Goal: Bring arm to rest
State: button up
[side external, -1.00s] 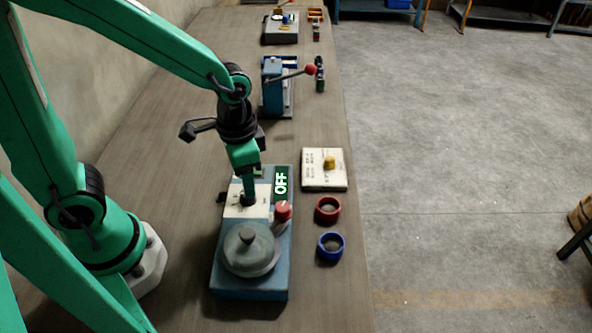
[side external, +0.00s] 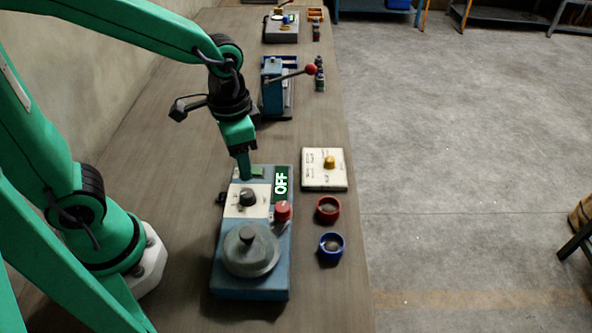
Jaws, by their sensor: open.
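My green arm reaches over the workbench from the left. My gripper (side external: 243,172) points down, open and empty, above the back part of the blue drum blaster (side external: 225,278). It is behind the black knob (side external: 247,197) on the white panel and appears apart from it. The blaster has a round grey lid with a knob (side external: 250,250) at its front, a red button (side external: 283,211) at its right and a green and white OFF sign (side external: 281,183). The exact gap between the fingertips is hard to see from this side.
Right of the blaster lie a white plate with a yellow knob (side external: 324,171), a red ring-shaped cup (side external: 327,209) and a blue one (side external: 331,246). Behind stands a blue lever press (side external: 272,90) with a red-balled lever. Bare bench lies between press and blaster.

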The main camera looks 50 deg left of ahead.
jog(key=s+a+r+n+t, duration=0.4)
jog(key=a+r, duration=0.3)
jog(key=r, duration=0.2)
jog(key=shift+s+r+t, duration=0.25)
jog(key=shift+r+t, duration=0.15)
jog(key=shift+t, duration=0.3)
